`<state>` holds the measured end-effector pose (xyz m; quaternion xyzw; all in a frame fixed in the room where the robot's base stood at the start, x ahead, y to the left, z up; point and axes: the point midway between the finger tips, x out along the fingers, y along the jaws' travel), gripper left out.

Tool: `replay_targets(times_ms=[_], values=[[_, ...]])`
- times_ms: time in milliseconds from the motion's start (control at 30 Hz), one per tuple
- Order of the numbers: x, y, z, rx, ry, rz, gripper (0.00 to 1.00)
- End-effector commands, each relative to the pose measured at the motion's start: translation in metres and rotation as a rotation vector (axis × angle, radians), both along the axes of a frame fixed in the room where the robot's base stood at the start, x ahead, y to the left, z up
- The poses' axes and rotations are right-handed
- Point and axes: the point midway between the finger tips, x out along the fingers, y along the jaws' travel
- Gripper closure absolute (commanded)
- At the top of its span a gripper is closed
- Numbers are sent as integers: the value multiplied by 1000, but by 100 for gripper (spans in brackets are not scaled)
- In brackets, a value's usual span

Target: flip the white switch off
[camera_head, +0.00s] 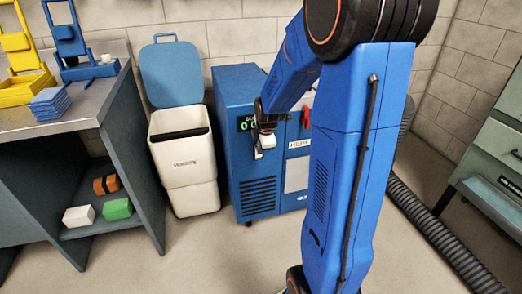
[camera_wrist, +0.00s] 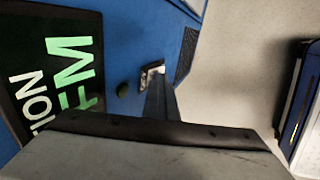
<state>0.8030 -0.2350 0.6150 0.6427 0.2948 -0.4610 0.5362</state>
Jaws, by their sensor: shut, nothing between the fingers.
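The blue cabinet (camera_head: 262,190) stands on the floor, with a dark display (camera_head: 246,124) showing green digits on its front. My gripper (camera_head: 258,153) is shut and empty, close in front of the cabinet face just below the display. In the wrist view its dark fingers (camera_wrist: 159,100) point at the blue panel (camera_wrist: 135,50). A small pale metallic piece (camera_wrist: 151,73) shows at the fingertips; I cannot tell whether it is the white switch or whether the fingers touch it. No white switch is clearly visible in the head view.
A red part (camera_head: 306,116) is on the cabinet's right side. A white bin (camera_head: 185,165) with a blue lid (camera_head: 171,72) stands left of it. A grey workbench (camera_head: 85,115) is farther left. A black ribbed hose (camera_head: 435,235) lies at right. Floor in front is clear.

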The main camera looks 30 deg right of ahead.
Motion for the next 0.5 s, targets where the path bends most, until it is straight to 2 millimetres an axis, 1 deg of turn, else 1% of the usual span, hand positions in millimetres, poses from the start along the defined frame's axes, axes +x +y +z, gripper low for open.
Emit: replay_targets(times_ms=[233, 500], values=[[1, 0, 2, 0, -1, 0, 100], [1, 0, 13, -1, -2, 0, 100]])
